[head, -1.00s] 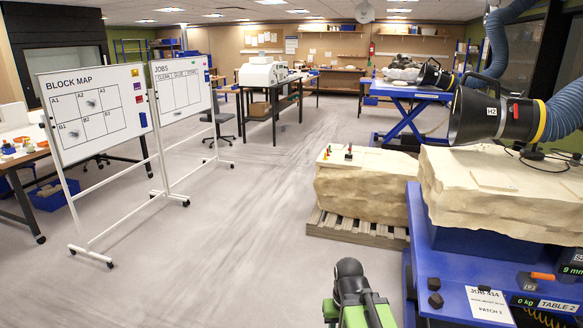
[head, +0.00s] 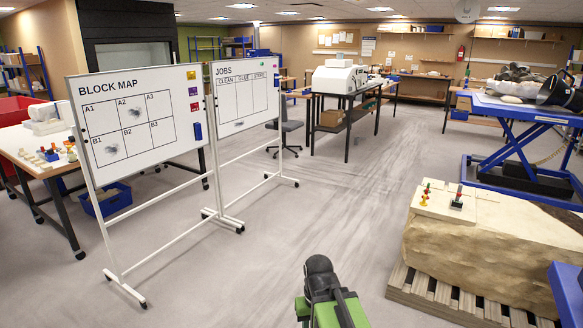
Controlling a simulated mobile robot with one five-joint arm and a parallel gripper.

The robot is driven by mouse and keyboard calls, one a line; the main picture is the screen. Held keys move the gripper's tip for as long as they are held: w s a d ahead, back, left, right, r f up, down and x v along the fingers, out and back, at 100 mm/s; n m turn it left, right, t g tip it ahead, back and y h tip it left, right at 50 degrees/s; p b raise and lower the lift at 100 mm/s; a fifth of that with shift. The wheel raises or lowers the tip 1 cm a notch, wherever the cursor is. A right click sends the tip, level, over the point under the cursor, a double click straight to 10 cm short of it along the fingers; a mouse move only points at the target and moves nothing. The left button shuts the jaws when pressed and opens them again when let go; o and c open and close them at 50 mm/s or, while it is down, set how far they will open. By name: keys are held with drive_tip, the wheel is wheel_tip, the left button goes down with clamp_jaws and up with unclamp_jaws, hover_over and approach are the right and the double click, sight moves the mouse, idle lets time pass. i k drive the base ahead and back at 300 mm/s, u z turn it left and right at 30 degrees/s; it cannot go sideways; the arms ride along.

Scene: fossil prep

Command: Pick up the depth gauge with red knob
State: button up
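Small upright gauge-like pieces stand on a pale flat slab (head: 445,207) on top of the stone block at the right. One piece (head: 457,198) has a dark base and a red top. Beside it to the left are small pieces (head: 425,193) in red, yellow and green. They are too small to tell which is the depth gauge with the red knob. More small coloured pieces (head: 50,154) stand on the table at the far left. Part of my green and black arm shows at the bottom middle, well short of the block. My gripper's fingers do not show.
The stone block (head: 480,255) rests on a wooden pallet (head: 440,295). A blue edge (head: 566,290) juts in at the lower right. Two wheeled whiteboards, the block map (head: 135,120) and jobs board (head: 243,95), stand at left. The floor between boards and block is clear.

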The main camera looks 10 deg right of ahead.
sight(457, 205)
drive_tip(key=i, duration=2.8)
drive_tip(key=z, duration=0.65)
drive_tip(key=i, duration=2.05)
drive_tip(key=z, duration=0.9)
drive_tip(key=i, duration=1.3)
drive_tip(key=z, duration=0.4)
